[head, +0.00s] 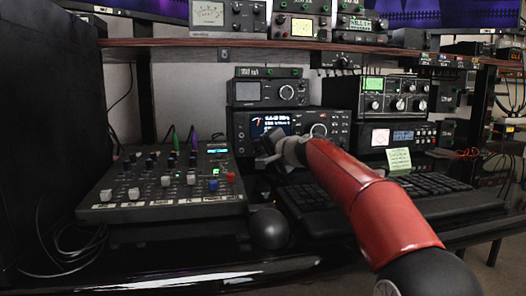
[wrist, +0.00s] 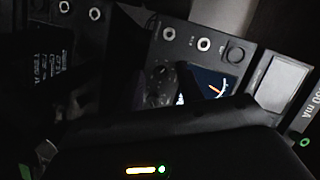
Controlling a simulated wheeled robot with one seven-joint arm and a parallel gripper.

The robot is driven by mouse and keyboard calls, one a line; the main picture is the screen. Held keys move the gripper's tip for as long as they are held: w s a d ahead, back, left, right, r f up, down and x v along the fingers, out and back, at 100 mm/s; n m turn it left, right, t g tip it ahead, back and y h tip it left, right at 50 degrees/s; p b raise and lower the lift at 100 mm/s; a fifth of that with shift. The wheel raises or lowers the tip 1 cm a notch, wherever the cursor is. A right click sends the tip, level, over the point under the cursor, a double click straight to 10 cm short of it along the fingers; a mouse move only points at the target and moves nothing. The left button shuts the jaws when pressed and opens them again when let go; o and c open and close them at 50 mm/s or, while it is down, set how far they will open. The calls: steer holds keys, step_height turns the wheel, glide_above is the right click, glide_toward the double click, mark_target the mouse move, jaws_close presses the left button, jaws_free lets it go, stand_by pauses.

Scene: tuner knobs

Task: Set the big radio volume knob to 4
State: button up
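The black radio (head: 345,118) with a lit display (head: 270,124) stands in the middle of the desk, under another unit. A large round knob (head: 319,130) shows on its front, right of the display. I cannot tell which knob is the volume knob or read its setting. My gripper (head: 264,160) is in front of the radio's lower left part, below the display. In the wrist view the radio's display (wrist: 210,84) and small dark controls (wrist: 160,86) show close ahead, partly covered by my dark fingers. The finger gap is too dark to judge, and contact cannot be seen.
A mixer (head: 165,188) with many small knobs stands at the left. A keyboard (head: 435,187) lies at the right under my arm, and a dark rounded object (head: 269,229) sits at the desk's front. More radio units (head: 395,95) stand at the right, below a shelf (head: 200,43).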

steer(key=v, duration=0.8)
steer(key=shift+w, duration=0.1)
